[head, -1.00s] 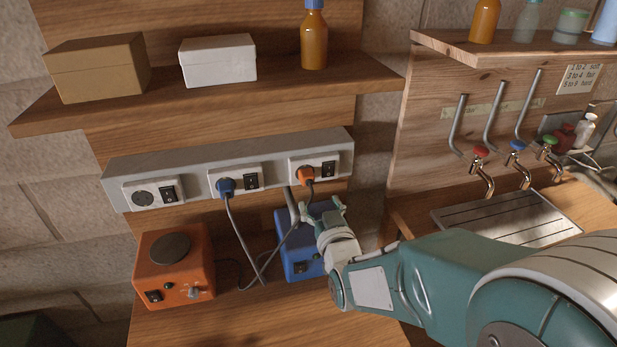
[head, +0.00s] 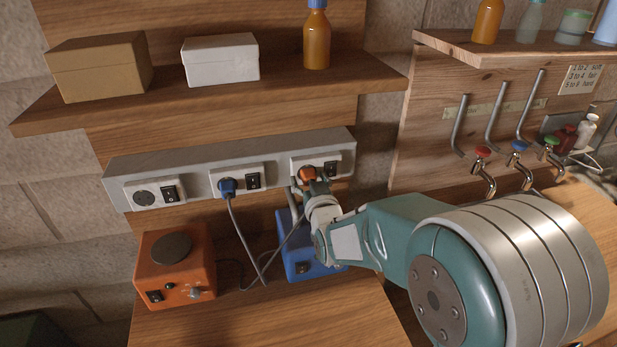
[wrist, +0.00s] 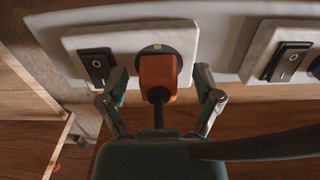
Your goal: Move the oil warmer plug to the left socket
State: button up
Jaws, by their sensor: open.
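The orange plug (head: 307,173) sits in the right socket of the grey strip (head: 140,167), its cord hanging down. It also shows in the wrist view (wrist: 157,76). My gripper (head: 311,186) is open at this plug; in the wrist view its fingers stand on either side of it, with gaps visible. The left socket (head: 144,198) is empty, with a black switch beside it. A blue plug (head: 227,186) is in the middle socket. The orange warmer box (head: 173,262) stands below the left socket. The cords cross, and I cannot trace each one fully.
A blue box (head: 297,262) stands on the bench behind my wrist. A shelf (head: 270,90) above the strip holds two boxes and an amber bottle. Taps (head: 484,160) and a metal drain tray lie to the right. The bench front (head: 260,315) is clear.

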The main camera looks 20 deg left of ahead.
dwell(0.9)
jog(key=shift+d, duration=0.1)
grip_shut()
jog(key=shift+s, duration=0.1)
jog(key=shift+v, duration=2.9)
jog(key=shift+s, duration=0.1)
